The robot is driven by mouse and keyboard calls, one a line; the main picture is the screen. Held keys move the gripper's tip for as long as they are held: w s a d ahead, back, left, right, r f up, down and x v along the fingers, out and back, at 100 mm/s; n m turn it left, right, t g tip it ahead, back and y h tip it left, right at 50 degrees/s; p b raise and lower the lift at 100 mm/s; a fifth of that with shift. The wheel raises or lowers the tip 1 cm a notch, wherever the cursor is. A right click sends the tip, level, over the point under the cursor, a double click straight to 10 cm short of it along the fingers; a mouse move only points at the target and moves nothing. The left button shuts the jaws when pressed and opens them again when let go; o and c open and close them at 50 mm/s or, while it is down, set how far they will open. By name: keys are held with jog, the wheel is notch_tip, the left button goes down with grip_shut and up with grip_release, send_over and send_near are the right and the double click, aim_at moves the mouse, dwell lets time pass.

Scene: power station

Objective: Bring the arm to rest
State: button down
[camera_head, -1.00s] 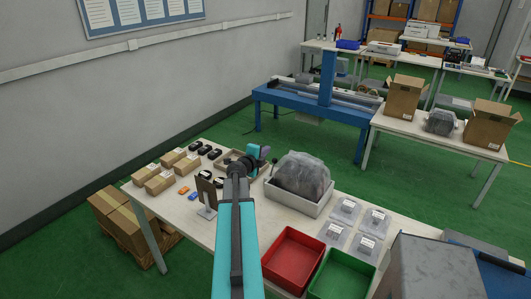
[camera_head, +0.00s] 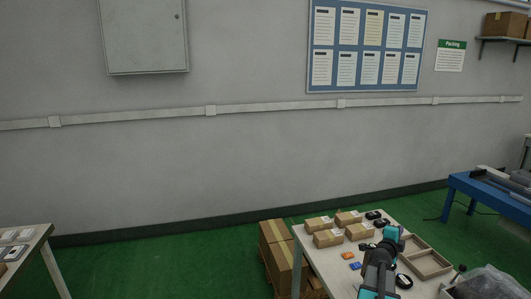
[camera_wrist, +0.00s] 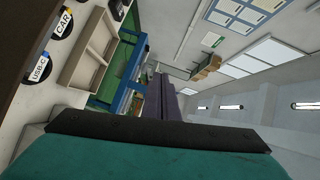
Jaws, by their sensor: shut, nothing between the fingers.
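My arm shows at the lower right of the head view, teal and dark grey, reaching over the near edge of the packing table (camera_head: 312,262). In the wrist view my gripper (camera_wrist: 161,80) is shut, with its dark fingers together and nothing between them. It points out into the room, clear of the table top. In the head view my own arm covers the fingertips.
Brown boxes (camera_head: 328,238), an orange item (camera_head: 348,255) and a blue item (camera_head: 355,266) lie on the table beside my arm. A divided tray (camera_head: 428,262) stands to the right; it also shows in the wrist view (camera_wrist: 90,55). Stacked cartons (camera_head: 275,255) stand on the floor.

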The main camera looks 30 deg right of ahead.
jog(key=w+a+f+n+t+y, duration=0.45)
jog(key=w+a+n, duration=0.25)
jog(key=w+a, duration=0.6)
jog(key=w+a+f+n+t+y, duration=0.3)
jog(key=w+a+n+y, duration=0.25)
jog(key=w+a, duration=0.8)
jog(key=s+a+f+n+g+y, duration=0.15)
jog(key=a+f+n, duration=0.25)
jog(key=a, duration=0.7)
jog(key=a+f+n+g+y, duration=0.2)
jog(key=a+f+n+y, duration=0.15)
jog(key=a, duration=0.65)
jog(key=s+a+f+n+g+y, duration=0.1)
jog(key=a+f+n+g+y, duration=0.3)
jog(key=a, duration=0.7)
jog(key=s+a+f+n+g+h, duration=0.2)
jog(key=s+a+f+n+g, duration=0.15)
jog(key=s+a, duration=0.4)
jog(key=s+a+f+n+g+h, duration=0.1)
jog(key=s+a+f+n+g, duration=0.1)
jog(key=s+a+f, duration=0.5)
jog(key=s+d+f+g+b, duration=0.1)
jog(key=s+f+g+b, duration=0.5)
jog(key=s+f, duration=1.8)
jog(key=s+b, duration=0.1)
jog(key=s, duration=0.2)
jog(key=shift+s+n+h+b, duration=0.25)
jog(key=shift+n+h+b, duration=0.05)
jog(key=shift+n+b, duration=0.1)
